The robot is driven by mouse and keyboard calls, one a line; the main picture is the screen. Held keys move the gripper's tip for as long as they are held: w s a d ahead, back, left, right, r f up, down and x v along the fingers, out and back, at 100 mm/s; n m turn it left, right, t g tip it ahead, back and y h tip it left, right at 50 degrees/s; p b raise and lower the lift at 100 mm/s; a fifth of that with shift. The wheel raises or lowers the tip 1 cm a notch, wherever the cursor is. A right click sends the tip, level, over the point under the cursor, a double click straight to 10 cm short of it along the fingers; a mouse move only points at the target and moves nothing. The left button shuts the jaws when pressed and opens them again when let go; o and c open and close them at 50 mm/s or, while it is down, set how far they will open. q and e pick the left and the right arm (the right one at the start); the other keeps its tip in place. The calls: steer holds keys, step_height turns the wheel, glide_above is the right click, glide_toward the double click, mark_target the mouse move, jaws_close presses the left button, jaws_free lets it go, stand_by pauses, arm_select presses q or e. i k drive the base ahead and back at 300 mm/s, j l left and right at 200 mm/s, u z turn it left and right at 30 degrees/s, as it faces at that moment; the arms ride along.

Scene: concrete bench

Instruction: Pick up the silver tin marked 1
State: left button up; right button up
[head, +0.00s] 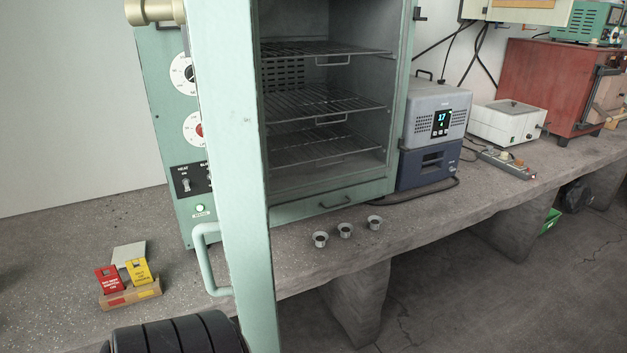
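Three small silver tins stand in a row on the concrete bench in front of the open oven: a left tin (320,239), a middle tin (345,230) and a right tin (375,222). They stand apart from each other and look open at the top. They are too small for me to read any number, so I cannot tell which one is marked 1. Neither of my grippers shows in the head view.
The green oven (330,205) has wire shelves, and its open door (230,150) juts toward me left of the tins. A grey-blue device (430,140) stands to their right. Red and yellow tags in a holder (130,295) lie at left. The bench's front edge is close to the tins.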

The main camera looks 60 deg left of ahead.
mark_target(346, 229)
steer(key=u, duration=0.45)
steer(key=i+l+u, duration=0.15)
steer(key=u, duration=0.75)
steer(key=l+u, duration=0.2)
steer(key=u, duration=0.25)
steer(key=i, duration=0.05)
